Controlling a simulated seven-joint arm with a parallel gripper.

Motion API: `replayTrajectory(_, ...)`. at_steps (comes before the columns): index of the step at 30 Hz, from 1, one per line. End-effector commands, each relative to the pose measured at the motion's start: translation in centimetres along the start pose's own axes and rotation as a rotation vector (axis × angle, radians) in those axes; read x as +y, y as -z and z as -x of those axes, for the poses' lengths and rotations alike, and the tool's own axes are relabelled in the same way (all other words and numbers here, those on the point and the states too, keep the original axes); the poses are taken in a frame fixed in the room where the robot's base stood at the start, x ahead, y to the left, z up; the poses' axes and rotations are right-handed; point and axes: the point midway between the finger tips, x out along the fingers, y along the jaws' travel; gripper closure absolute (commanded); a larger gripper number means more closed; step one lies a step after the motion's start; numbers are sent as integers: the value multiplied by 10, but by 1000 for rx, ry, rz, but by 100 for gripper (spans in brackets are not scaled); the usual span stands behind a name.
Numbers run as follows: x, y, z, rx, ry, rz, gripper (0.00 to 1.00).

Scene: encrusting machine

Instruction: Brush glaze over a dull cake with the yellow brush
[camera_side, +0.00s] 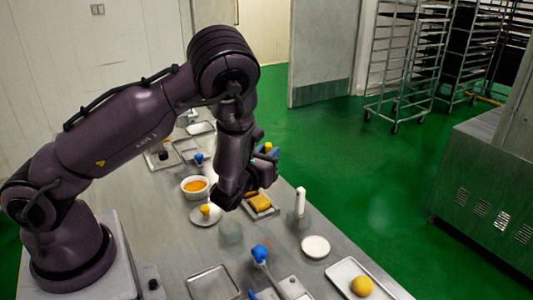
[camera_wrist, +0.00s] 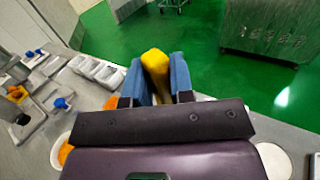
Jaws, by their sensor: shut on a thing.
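My gripper (camera_side: 266,152) is raised above the steel table, its blue fingers pointing away from the side camera. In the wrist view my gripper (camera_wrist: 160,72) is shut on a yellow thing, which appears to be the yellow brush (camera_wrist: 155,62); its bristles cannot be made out. A white bowl (camera_side: 195,193) of orange glaze (camera_side: 195,185) stands left of my gripper. A golden block-like cake (camera_side: 260,202) lies on a small tray below the gripper. A round yellow cake (camera_side: 362,286) sits on a white tray (camera_side: 344,272) at the front right. Which cake is dull is unclear.
A white upright bottle-like thing (camera_side: 300,203) and a white disc (camera_side: 315,246) stand right of centre. A blue-knobbed tool (camera_side: 260,255) and an empty tray (camera_side: 213,284) are at the front. A white plate (camera_side: 205,215) bears a small yellow thing. Green floor lies beyond the table.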

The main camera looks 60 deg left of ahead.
Motion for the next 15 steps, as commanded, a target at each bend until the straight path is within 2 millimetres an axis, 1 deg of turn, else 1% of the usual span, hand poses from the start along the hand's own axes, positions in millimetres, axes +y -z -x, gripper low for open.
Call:
replayTrajectory(3,0,12,0,2,0,-2,100)
replayTrajectory(15,1,48,0,1,-1,-1,100)
